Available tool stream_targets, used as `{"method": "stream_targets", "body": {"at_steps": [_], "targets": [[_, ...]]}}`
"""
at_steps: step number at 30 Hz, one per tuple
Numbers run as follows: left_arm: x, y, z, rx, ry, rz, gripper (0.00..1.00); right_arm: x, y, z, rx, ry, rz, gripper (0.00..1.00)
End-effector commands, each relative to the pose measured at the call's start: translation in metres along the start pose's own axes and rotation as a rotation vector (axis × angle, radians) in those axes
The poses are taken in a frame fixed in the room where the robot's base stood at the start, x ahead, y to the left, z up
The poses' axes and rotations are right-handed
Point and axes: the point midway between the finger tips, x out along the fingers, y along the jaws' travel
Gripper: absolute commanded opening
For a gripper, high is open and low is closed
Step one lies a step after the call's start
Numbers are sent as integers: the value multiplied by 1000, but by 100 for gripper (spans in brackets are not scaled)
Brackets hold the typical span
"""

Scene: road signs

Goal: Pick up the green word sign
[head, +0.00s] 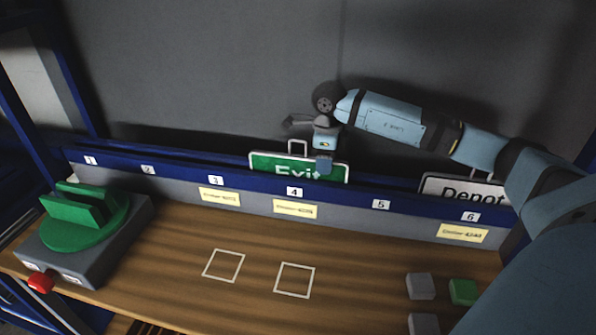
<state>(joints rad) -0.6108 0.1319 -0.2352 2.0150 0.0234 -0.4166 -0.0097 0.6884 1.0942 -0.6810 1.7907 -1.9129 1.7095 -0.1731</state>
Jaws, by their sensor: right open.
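The green word sign (267,165) reads "Exit" in white and stands upright in the blue rack at the slot marked 4. It has a grey wire handle on its top edge. My right gripper (322,160) is at the sign's right half, in front of its face, and hides part of the lettering. The right gripper is open, with nothing held between its fingers. Whether a finger touches the sign I cannot tell. My left gripper is not in view.
A white "Depot" sign (460,189) stands in the rack near slot 6, partly behind my right arm. A green slotted holder (84,222) on a grey base with a red button (40,283) is at left. Small blocks (420,286) lie at front right. Two white squares mark the wooden table (180,275).

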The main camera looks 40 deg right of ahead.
Motion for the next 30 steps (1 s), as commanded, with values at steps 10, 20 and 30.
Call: {"method": "stream_targets", "body": {"at_steps": [10, 20, 30], "targets": [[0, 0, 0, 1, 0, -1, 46, 10, 0, 0, 0, -1, 0, 38], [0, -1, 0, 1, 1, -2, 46, 9, 0, 0, 0, -2, -1, 0], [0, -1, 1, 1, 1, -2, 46, -2, 0, 0, 0, -3, -2, 0]]}}
